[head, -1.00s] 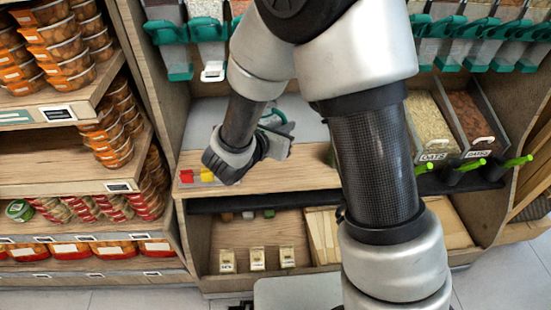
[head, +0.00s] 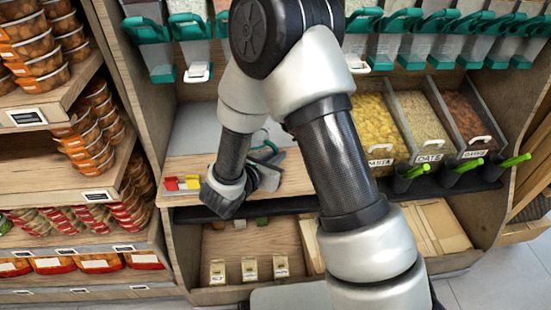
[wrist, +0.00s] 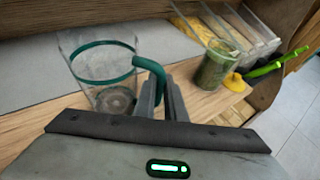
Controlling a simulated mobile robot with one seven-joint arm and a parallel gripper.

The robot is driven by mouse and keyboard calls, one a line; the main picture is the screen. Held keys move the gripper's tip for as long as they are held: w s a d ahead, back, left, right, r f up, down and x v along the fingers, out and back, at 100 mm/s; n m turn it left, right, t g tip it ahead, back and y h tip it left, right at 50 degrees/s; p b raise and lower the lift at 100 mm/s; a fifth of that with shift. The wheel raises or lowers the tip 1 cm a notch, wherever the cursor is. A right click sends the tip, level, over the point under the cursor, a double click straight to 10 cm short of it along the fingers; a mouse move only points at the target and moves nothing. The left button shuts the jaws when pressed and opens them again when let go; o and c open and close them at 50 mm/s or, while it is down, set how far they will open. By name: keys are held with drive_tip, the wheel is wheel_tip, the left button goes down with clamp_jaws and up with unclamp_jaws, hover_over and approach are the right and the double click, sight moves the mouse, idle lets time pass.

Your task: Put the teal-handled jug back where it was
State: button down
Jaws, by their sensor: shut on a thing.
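The teal-handled jug (wrist: 92,72) is clear glass with a teal band and shows at the left in the wrist view. It looks empty. My gripper (wrist: 163,95) is shut on its teal handle (wrist: 150,66), with the jug to the left of the fingers. In the head view my gripper (head: 270,165) is over the wooden counter (head: 295,180), near its front edge. There only a bit of teal shows behind the gripper, and most of the jug is hidden. I cannot tell whether the jug's base touches the counter.
A glass with green contents (wrist: 211,68) stands right of my gripper, with a yellow piece (wrist: 237,83) beside it. Food bins (head: 430,125) with green-handled scoops (head: 466,166) are at the right. Dispensers hang above.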

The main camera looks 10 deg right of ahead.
drive_tip(key=shift+f, duration=0.2)
drive_tip(key=c, duration=1.8)
unclamp_jaws()
drive_tip(key=shift+r, duration=0.1)
